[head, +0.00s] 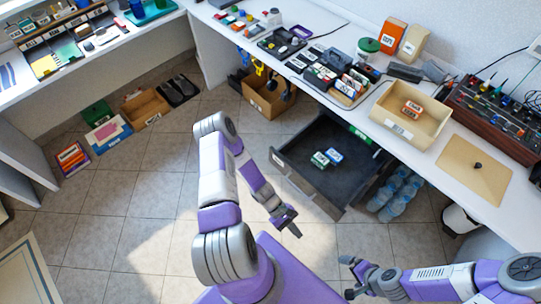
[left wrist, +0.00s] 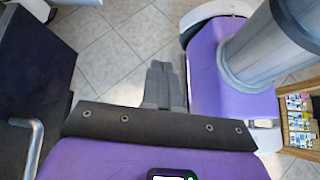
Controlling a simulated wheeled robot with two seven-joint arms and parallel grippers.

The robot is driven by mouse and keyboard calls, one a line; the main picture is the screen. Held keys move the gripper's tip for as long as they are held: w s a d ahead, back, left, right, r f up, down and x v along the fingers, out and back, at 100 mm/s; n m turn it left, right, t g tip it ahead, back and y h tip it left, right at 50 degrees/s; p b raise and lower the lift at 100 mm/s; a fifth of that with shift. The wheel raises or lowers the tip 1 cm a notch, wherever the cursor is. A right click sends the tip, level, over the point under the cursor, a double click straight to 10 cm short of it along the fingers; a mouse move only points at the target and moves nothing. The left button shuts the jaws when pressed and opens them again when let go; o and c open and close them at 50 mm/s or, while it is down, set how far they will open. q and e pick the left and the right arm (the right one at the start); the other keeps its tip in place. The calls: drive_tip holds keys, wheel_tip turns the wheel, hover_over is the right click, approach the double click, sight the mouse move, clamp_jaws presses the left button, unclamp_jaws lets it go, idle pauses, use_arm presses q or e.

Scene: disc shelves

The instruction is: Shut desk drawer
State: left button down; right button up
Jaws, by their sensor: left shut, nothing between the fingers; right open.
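The desk drawer (head: 304,188) is dark grey and pulled out from under the right-hand desk in the head view. Two small boxes, one green-and-white (head: 320,159) and one blue-and-white (head: 334,155), lie inside it. My left gripper (head: 291,229) is shut and empty, low in front of the drawer's front panel and apart from it in the picture. Its closed fingers also show in the left wrist view (left wrist: 160,85). A dark panel with a grey bar handle (left wrist: 34,145) stands at the left there; I cannot tell if it is the drawer front. My right gripper (head: 347,277) is open and empty.
The white desk (head: 345,114) carries a beige tray (head: 412,113), a tool rack (head: 495,118) and several boxes. Water bottles (head: 392,195) stand right of the drawer. A cardboard box (head: 268,97) stands on the floor behind it.

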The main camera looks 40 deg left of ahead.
use_arm(q)
drive_tip(key=w+a+n+t+h+p, duration=0.1)
drive_tip(key=w+a+n+t+h, duration=0.1)
drive_tip(key=w+a+n+t, duration=0.4)
drive_tip(key=n+t+y+p, duration=0.2)
drive_tip(key=n+t+y, duration=0.9)
drive_tip(key=n+t, duration=0.15)
approach(275, 154)
drive_tip(key=shift+n+g, duration=0.25)
drive_tip(key=shift+n, duration=0.1)
drive_tip(key=w, duration=0.2)
drive_tip(key=w+b, duration=0.1)
drive_tip(key=w, duration=0.1)
drive_tip(key=w+d, duration=0.1)
drive_tip(key=w, duration=0.1)
drive_tip(key=shift+w+r+b, duration=0.2)
drive_tip(key=shift+r+b, duration=0.15)
drive_tip(key=shift+r, duration=0.05)
drive_tip(key=shift+w, duration=0.25)
drive_tip(key=shift+w+a, duration=0.1)
